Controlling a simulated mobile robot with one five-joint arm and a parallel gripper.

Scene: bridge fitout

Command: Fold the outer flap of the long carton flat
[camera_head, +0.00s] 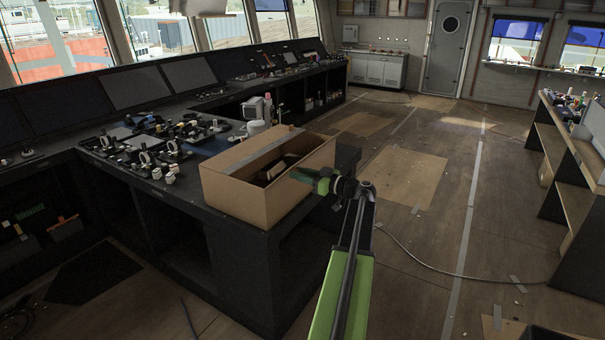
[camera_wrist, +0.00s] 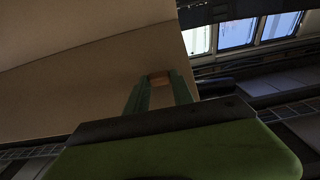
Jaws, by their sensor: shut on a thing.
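The long carton (camera_head: 240,198) is a brown cardboard box on the front corner of the dark console. Its top is partly open, with dark contents inside. A panel with a grey tape strip (camera_head: 262,152) lies along its far left side. My gripper (camera_head: 303,175) is at the carton's near right edge. In the wrist view its two green fingers (camera_wrist: 159,80) have a small brown piece between their tips, against broad cardboard (camera_wrist: 90,90). They are shut on the carton's cardboard; I cannot tell which flap this is.
Levers and instruments (camera_head: 160,145) crowd the console top left of the carton. A white bottle (camera_head: 267,108) and grey device stand behind it. A cable (camera_head: 430,265) crosses the open floor at right. A dark shelf unit (camera_head: 565,190) stands at the far right.

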